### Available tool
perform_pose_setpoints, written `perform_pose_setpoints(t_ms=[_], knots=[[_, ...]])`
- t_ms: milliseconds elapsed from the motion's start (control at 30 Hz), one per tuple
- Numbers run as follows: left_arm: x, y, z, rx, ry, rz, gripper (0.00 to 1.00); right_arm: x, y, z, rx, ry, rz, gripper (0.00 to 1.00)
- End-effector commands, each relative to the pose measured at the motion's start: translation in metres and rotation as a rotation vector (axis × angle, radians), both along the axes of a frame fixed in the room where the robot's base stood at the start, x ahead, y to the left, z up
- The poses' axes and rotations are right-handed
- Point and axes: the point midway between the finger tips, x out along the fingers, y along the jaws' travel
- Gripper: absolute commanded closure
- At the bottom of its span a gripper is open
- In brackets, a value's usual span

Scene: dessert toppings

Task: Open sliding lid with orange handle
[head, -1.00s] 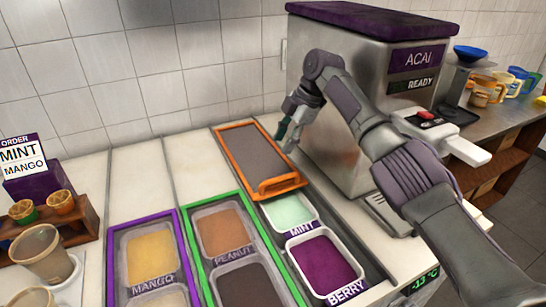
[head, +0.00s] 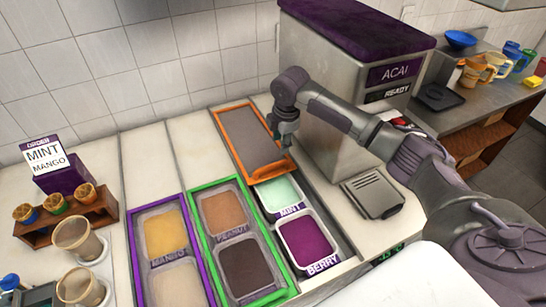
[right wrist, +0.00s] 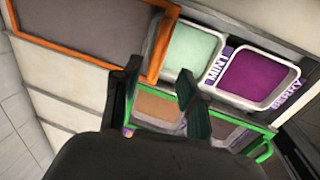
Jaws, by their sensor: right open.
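The sliding lid (head: 240,130) is a grey panel in an orange frame, lying behind the mint tub (head: 278,192). Its orange handle (head: 268,170) is at the front end, beside the mint tub. The lid (right wrist: 88,25) and mint tub (right wrist: 195,50) also show in the right wrist view. My right gripper (head: 287,137) is open and empty at the lid's right edge, near the handle end. In the right wrist view its two fingers (right wrist: 158,72) stand apart, near the orange front edge; I cannot tell whether they touch it. My left gripper is not in view.
The berry tub (head: 307,242) is in front of mint. A green frame (head: 207,256) surrounds the peanut and dark tubs; a purple frame (head: 137,262) stands left. The açai machine (head: 325,80) stands close right of the lid. White counter left of the lid is clear.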

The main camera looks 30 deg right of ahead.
Motion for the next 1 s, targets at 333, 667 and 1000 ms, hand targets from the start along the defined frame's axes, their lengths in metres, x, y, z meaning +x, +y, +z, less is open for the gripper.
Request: perform_pose_setpoints(t_ms=[333, 667, 1000], knots=[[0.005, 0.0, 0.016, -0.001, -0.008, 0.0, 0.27, 0.014, 0.0, -0.072, 0.001, 0.004, -0.001, 0.58], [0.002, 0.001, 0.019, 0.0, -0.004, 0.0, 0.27, 0.021, -0.001, -0.105, 0.001, 0.001, 0.002, 0.58], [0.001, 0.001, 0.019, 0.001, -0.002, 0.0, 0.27, 0.022, -0.001, -0.107, 0.001, 0.0, 0.001, 0.64]])
